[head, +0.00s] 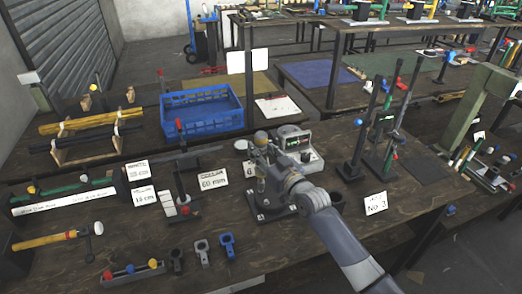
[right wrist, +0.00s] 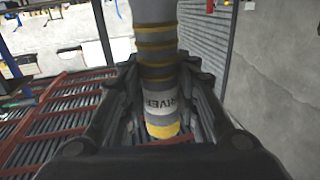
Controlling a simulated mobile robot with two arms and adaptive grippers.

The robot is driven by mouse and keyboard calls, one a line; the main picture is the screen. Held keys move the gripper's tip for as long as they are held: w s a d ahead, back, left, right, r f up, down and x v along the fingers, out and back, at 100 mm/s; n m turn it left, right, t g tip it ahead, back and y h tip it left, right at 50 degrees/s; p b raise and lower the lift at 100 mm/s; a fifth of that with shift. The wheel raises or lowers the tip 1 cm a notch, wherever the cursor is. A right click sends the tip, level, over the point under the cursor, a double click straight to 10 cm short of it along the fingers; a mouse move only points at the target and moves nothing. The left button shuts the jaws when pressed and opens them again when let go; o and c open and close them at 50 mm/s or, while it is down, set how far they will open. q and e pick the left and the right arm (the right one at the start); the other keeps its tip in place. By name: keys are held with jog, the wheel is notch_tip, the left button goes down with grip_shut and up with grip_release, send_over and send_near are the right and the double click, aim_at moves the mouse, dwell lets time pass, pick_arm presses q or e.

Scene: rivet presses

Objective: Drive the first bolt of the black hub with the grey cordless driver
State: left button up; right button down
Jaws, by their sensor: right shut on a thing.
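My right gripper (head: 262,160) is over the middle of the front workbench, its arm coming in from the lower right. It is shut on the grey cordless driver (right wrist: 157,98), which has yellow bands and part of the word "DRIVER" showing in the right wrist view. In the head view the driver (head: 260,186) looks roughly upright, its lower part showing below the fingers. A black hub base (head: 268,213) lies on the bench right beneath. The gripper and driver hide much of the hub. I cannot tell whether the driver's tip touches a bolt. My left gripper is not in view.
A control box (head: 306,158) stands close behind the gripper. A black press with tall levers (head: 357,145) stands to the right, near a "No 3" card (head: 376,203). Blue, grey and black clamp pieces (head: 227,243) lie at the front. A blue crate (head: 201,110) sits behind.

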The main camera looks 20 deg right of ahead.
jog(key=shift+f+b, duration=0.8)
jog(key=shift+f, duration=0.1)
dwell(0.3)
jog(key=shift+s+f, duration=0.15)
jog(key=shift+f, duration=0.35)
dwell(0.8)
jog(key=shift+r+p, duration=0.1)
jog(key=shift+p, duration=0.25)
dwell(0.9)
